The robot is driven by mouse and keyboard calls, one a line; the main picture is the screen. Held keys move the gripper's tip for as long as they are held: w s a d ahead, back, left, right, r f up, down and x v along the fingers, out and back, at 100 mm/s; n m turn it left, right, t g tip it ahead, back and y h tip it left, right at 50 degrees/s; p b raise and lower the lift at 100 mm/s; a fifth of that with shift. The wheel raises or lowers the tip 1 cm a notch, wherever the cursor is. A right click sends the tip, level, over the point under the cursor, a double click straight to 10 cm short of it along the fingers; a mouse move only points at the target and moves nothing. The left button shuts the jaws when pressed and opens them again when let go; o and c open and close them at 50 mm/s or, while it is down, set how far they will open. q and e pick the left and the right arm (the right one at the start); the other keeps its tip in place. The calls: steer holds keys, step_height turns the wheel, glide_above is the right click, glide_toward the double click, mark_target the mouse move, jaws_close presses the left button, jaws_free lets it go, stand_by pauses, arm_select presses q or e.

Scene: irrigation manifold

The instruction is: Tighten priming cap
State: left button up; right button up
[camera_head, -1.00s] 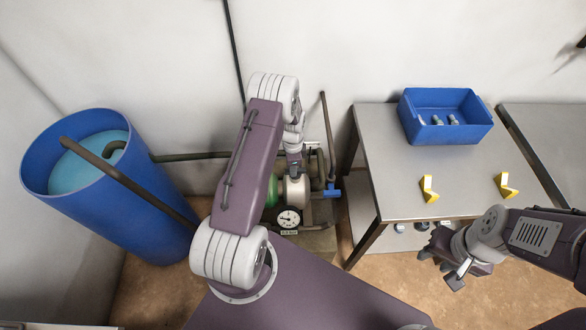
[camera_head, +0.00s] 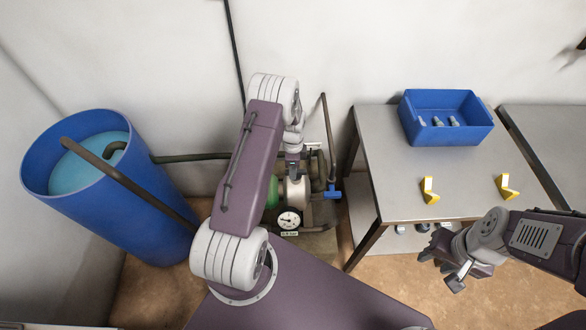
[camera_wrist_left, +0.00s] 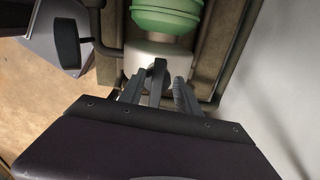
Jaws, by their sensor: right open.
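The pump (camera_head: 296,192), with a green body and a pale housing, stands by the wall; my left arm partly covers it. In the left wrist view its green part (camera_wrist_left: 165,18) and pale housing (camera_wrist_left: 150,55) show up close. My left gripper (camera_wrist_left: 157,82) points at the pale housing. A dark upright piece (camera_wrist_left: 158,72) shows between its grey fingers; I cannot tell if it is the priming cap's grip or whether the fingers touch it. In the head view the left gripper (camera_head: 293,168) is small and partly hidden. My right gripper (camera_head: 446,270) is open and empty, in front of the table.
A blue barrel of water (camera_head: 145,215) stands at left, with a hose to the pump. A gauge (camera_head: 289,220) and blue valve handle (camera_head: 333,194) are beside the pump. The table (camera_head: 385,165) holds a blue bin (camera_head: 460,136) with small fittings and two yellow pieces (camera_head: 428,190).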

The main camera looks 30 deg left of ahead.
arm_select(q)
step_height(320, 180, up, 9)
stand_by(0.6)
steer(key=shift+d, duration=0.1)
